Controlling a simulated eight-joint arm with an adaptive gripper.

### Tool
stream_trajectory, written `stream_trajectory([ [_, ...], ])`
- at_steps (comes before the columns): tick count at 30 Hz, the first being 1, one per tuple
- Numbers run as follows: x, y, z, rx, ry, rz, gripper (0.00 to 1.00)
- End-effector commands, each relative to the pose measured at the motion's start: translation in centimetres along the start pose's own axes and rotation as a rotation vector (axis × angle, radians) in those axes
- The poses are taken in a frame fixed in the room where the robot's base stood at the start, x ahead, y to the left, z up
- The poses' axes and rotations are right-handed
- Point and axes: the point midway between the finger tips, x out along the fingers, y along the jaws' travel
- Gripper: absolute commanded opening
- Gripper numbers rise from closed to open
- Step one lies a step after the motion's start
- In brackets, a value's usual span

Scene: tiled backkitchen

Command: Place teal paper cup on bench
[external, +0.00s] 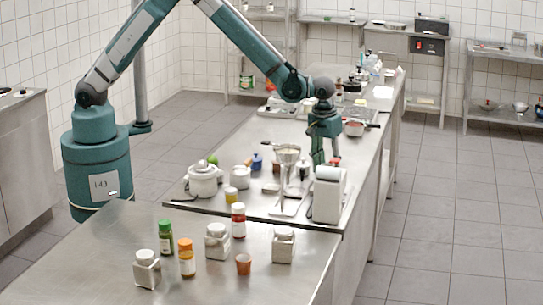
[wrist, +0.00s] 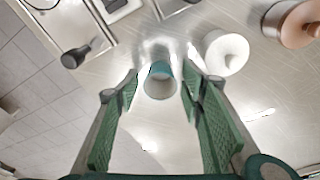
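My gripper (wrist: 160,72) is open. Its two green fingers are on either side of the cup, with a visible gap on both sides. In the external view my gripper (external: 326,158) hangs low over the long steel bench (external: 360,160), behind a white-topped appliance. I cannot make out the cup there.
A white lidded vessel (wrist: 227,52) stands close to the right finger, with a copper-coloured pot (wrist: 294,22) beyond. A black-handled item (wrist: 76,56) lies left. In the external view, a funnel stand (external: 288,170) and the appliance (external: 328,195) stand near my gripper.

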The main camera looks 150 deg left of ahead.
Motion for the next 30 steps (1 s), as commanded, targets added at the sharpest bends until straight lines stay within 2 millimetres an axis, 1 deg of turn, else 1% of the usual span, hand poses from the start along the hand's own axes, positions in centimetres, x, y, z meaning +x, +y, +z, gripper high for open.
stream_trajectory([
  [5,-1.9,0.0,0.1,0.0,0.0,0.0,0.39],
  [15,-6.9,0.0,0.1,0.0,0.0,0.0,0.39],
  [21,-9.5,0.0,0.0,0.0,0.0,0.0,0.39],
  [25,-10.6,0.0,0.0,0.0,0.0,0.0,0.39],
  [30,-11.2,0.0,0.0,0.0,0.0,0.0,0.39],
])
